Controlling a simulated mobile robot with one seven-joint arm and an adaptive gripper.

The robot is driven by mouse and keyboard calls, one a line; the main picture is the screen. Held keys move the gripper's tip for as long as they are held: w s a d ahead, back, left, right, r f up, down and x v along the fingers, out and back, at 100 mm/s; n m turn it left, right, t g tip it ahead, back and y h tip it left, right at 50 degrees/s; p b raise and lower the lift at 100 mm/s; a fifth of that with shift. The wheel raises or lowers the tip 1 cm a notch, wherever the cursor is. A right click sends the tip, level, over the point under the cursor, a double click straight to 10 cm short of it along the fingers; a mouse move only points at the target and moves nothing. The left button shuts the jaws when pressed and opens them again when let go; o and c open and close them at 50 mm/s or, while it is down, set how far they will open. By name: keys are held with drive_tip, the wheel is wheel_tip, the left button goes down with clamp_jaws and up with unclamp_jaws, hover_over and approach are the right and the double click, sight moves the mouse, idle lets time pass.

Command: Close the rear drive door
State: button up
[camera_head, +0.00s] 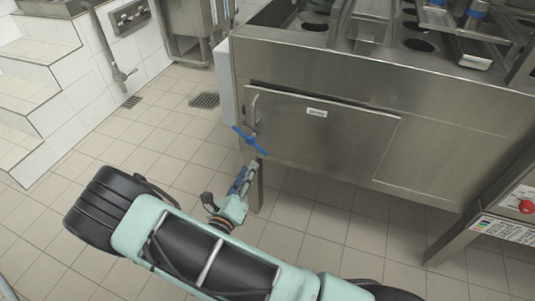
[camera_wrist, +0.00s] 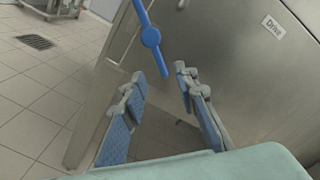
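The rear drive door (camera_head: 345,135) is a flat steel panel on the front of the steel machine, with a small label near its top. My gripper (camera_head: 248,170) is just below the lever. In the wrist view my gripper (camera_wrist: 159,73) has its blue-padded fingers apart, with nothing between them, and the lever is beyond the fingertips.
A steel machine leg (camera_head: 257,190) stands close to my gripper. The machine top (camera_head: 415,45) has round openings. A red knob (camera_head: 526,206) is at the right. White tiled steps (camera_head: 40,70) are at the left. The tiled floor (camera_head: 170,125) between is clear.

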sight(260, 151)
drive_tip(key=shift+n, duration=0.5)
drive_tip(key=b+x, duration=0.1)
drive_tip(key=x, duration=0.6)
drive_tip(key=f+b+x, duration=0.1)
drive_tip(key=x, duration=0.3)
drive_tip(key=shift+s+d+b, duration=0.15)
drive_tip(key=shift+d+b, duration=0.05)
drive_tip(key=shift+b, duration=0.15)
clamp_jaws()
